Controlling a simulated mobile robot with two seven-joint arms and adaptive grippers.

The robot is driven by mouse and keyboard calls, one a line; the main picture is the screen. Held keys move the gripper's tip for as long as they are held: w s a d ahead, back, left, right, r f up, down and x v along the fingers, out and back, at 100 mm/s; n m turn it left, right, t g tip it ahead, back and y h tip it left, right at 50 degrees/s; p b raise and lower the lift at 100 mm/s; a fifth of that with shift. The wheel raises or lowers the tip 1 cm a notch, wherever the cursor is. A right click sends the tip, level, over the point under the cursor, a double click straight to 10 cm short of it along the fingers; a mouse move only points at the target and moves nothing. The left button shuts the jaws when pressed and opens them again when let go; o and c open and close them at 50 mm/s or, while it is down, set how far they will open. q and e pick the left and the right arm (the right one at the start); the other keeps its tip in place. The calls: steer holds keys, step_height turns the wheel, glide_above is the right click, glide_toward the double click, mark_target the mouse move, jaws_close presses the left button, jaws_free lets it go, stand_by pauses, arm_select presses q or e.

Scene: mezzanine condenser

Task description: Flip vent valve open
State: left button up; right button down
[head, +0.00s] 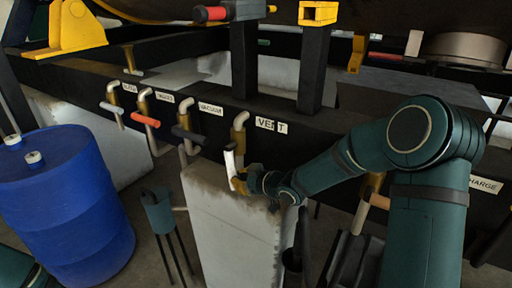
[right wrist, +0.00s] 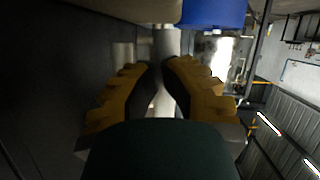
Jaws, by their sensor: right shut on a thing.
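The vent valve's white handle (head: 229,162) stands nearly upright below the pipe bend beside the VENT label (head: 271,125). My right gripper (head: 240,183) reaches in from the right and has its yellow fingers at the handle's lower part. In the right wrist view the two yellow fingers of my right gripper (right wrist: 160,70) close around a pale upright piece, the handle (right wrist: 160,100). The fingers and wrist hide part of the valve body. My left gripper does not show.
Other valves stand to the left, one with a red handle (head: 145,120) and a dark one by the VACUUM label (head: 210,107). A pale block (head: 232,225) stands below my right gripper. A blue drum (head: 65,195) stands at left; it also shows in the wrist view (right wrist: 215,13).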

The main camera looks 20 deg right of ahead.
stand_by(0.6)
steer(key=shift+s+d+r, duration=0.1)
steer(key=shift+s, duration=0.05)
steer(key=v, duration=1.1)
steer(key=shift+s, duration=0.2)
steer(key=shift+s+d, duration=0.1)
steer(key=shift+d, duration=0.05)
